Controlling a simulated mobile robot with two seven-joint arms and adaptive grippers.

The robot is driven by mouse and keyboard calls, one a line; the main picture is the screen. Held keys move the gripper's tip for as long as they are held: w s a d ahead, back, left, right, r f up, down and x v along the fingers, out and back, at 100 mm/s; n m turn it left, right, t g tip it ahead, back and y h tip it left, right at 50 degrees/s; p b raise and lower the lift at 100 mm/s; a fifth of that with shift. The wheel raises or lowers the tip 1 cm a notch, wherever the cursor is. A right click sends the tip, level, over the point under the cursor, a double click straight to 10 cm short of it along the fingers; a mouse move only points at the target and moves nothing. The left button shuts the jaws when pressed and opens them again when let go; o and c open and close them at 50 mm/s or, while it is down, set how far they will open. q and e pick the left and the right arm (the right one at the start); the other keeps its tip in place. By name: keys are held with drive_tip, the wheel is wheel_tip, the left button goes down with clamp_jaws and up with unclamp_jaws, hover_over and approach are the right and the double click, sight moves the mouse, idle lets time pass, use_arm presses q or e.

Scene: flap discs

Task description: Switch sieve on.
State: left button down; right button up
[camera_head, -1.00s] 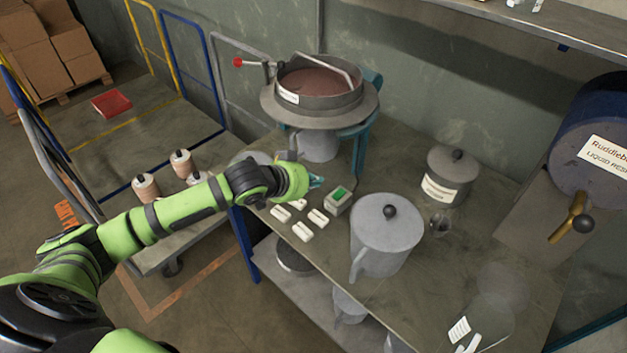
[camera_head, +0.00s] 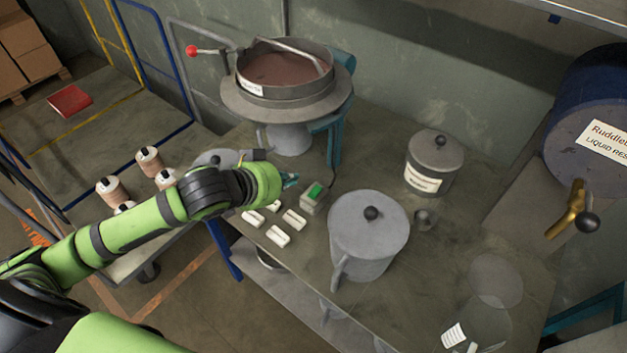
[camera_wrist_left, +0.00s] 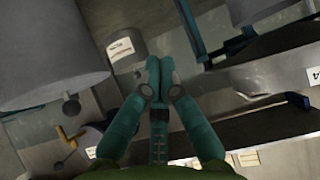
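The sieve (camera_head: 285,75) is a round grey pan with a reddish-brown inside, on a teal stand at the back of the workbench. A small grey switch box with a green button (camera_head: 314,195) stands on the bench in front of it, with a cable behind. My left gripper (camera_head: 290,180) is just left of and slightly behind the switch box in the head view; contact cannot be told. In the left wrist view, its teal fingertips (camera_wrist_left: 160,65) are together with nothing visible between them. The sieve's edge shows at the right there (camera_wrist_left: 270,75). My right gripper is not in view.
Several white blocks (camera_head: 279,236) lie left of the switch box. A large lidded grey jug (camera_head: 368,245) stands close to its right, and a lidded labelled pot (camera_head: 433,165) farther back. A blue drum (camera_head: 590,125) with a brass tap is at the right.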

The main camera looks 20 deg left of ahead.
use_arm(q)
drive_tip(key=p, duration=0.2)
hover_over(313, 192)
drive_tip(key=s, duration=0.2)
drive_tip(key=f, duration=0.5)
drive_tip(key=shift+w+a, duration=0.15)
drive_tip(key=shift+a, duration=0.1)
drive_tip(key=f, duration=0.1)
drive_tip(key=w+f, duration=0.1)
drive_tip(key=f, duration=0.2)
drive_tip(key=shift+w+d+f+p, duration=0.15)
drive_tip(key=shift+w+d+p, duration=0.15)
drive_tip(key=shift+w+p, duration=0.1)
drive_tip(key=shift+f, duration=0.55)
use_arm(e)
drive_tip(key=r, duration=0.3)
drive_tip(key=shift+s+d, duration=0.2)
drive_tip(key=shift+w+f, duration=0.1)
